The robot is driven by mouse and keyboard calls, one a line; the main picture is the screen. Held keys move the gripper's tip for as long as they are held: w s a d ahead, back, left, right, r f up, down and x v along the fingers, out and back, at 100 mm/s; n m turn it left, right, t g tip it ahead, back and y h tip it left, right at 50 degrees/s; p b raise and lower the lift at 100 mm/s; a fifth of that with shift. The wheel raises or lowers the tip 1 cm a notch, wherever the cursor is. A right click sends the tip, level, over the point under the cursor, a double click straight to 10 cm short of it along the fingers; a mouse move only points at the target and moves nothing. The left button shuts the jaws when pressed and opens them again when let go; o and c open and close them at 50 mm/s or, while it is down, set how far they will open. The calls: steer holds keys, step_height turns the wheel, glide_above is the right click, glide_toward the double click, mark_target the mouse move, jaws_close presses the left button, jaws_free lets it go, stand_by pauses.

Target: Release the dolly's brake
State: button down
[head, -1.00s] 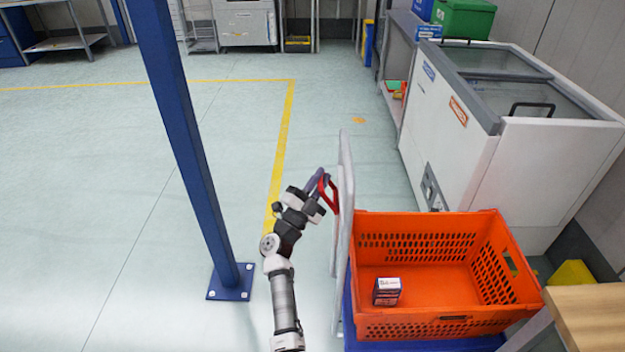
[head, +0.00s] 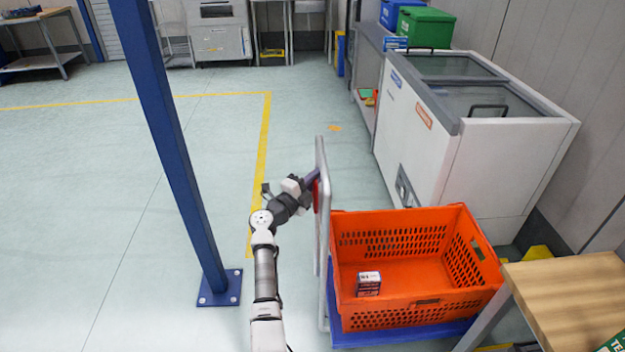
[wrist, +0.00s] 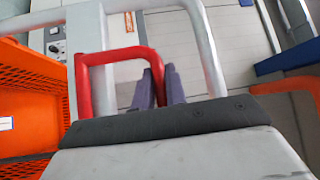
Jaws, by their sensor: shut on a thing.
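The dolly has a blue deck (head: 400,340) and an upright pale handle frame (head: 323,240) on its left side. A red brake lever (head: 317,194) shows as a thin strip close against that frame. In the wrist view the lever (wrist: 115,55) is a red U-shaped bar beside the pale frame (wrist: 205,45). My gripper (head: 314,177) is at the lever, on the frame's left side. Its purple fingers (wrist: 161,86) are shut on the right leg of the lever. The fingertips are partly hidden in the head view.
An orange tote (head: 415,310) stands on the deck with a small box (head: 368,284) inside. A blue post (head: 180,160) rises left of my arm. A white chest freezer (head: 490,140) and a wooden table (head: 575,300) are on the right.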

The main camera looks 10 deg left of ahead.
stand_by(0.3)
steer(key=c, duration=1.4)
jaws_free()
steer(key=shift+d, duration=0.1)
steer(key=shift+c, duration=0.2)
steer(key=b+v, duration=0.2)
steer(key=v, duration=1.1)
steer(key=shift+s+a, duration=0.3)
